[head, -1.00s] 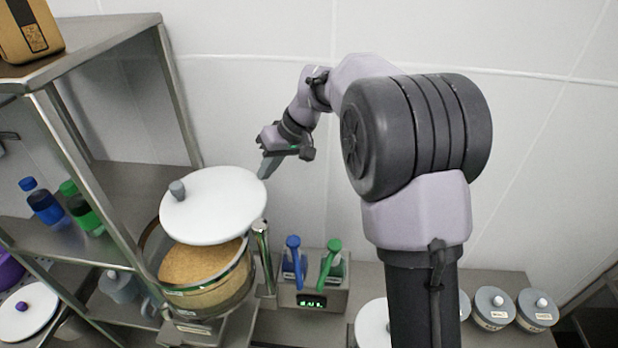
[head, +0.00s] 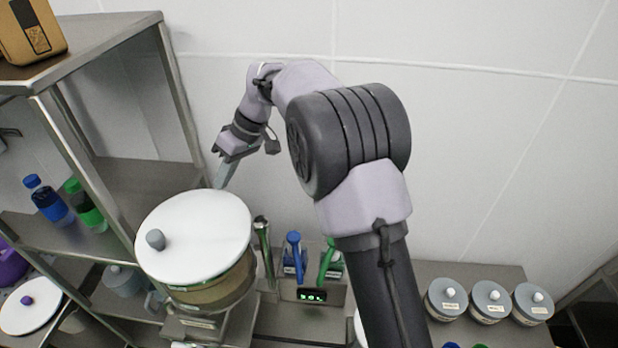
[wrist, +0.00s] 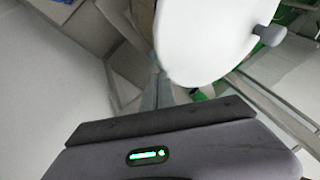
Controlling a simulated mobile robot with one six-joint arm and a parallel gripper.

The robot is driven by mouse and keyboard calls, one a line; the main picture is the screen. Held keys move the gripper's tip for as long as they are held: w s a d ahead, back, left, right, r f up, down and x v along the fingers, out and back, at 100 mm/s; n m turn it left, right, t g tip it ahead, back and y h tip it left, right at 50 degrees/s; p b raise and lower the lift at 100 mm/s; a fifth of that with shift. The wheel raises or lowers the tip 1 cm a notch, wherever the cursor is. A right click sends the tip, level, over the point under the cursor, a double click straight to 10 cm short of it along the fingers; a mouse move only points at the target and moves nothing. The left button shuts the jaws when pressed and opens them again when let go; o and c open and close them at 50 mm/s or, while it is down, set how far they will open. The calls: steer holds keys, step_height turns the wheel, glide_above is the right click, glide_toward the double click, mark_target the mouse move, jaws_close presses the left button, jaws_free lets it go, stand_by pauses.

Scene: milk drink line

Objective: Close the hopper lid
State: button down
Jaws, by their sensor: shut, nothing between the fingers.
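The hopper (head: 213,293) is a round clear container on a metal base. Its white lid (head: 200,225) with a grey knob (head: 156,239) now lies over nearly the whole top, and I cannot tell whether it is fully flat. The tan contents are mostly hidden beneath it. My gripper (head: 221,178) is shut and empty, pointing down at the lid's back edge. The lid also shows in the wrist view (wrist: 205,40), just beyond the fingertips (wrist: 157,92). Whether the fingers touch the lid is unclear.
A metal shelf (head: 95,50) stands close on the left, with blue (head: 48,200) and green (head: 85,208) bottles. Blue (head: 294,258) and green (head: 327,262) handled tools stand right of the hopper. Several grey-lidded jars (head: 490,298) sit at the right.

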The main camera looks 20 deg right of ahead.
steer(key=shift+s+a, duration=0.1)
steer(key=shift+a, duration=0.05)
stand_by(0.4)
steer(key=s+d+r+m+p, duration=0.1)
steer(key=d+r, duration=0.4)
steer(key=r, duration=0.4)
steer(key=s+d+r+p, duration=0.1)
steer(key=d+r, duration=0.3)
steer(key=r, duration=0.4)
steer(key=s+d+r+m+t+h, duration=0.1)
steer(key=s+m+t, duration=0.15)
steer(key=s, duration=0.45)
steer(key=s+d+r+m+t+h, duration=0.1)
steer(key=s+r+m, duration=0.15)
steer(key=s, duration=0.45)
steer(key=s+d+f+m+t+h, duration=0.1)
steer(key=s+f+m+t, duration=0.2)
steer(key=s, duration=0.4)
steer(key=s+d+f+m+t+h, duration=0.1)
steer(key=s+f+m, duration=0.3)
steer(key=s+f, duration=0.15)
steer(key=s+f+g+b, duration=0.1)
steer(key=s+f+b, duration=0.1)
steer(key=f+b, duration=1.9)
steer(key=s+f+g+b, duration=0.1)
steer(key=s+f+b, duration=0.1)
steer(key=f+b, duration=1.9)
step_height(320, 180, down, 3)
steer(key=shift+d, duration=0.15)
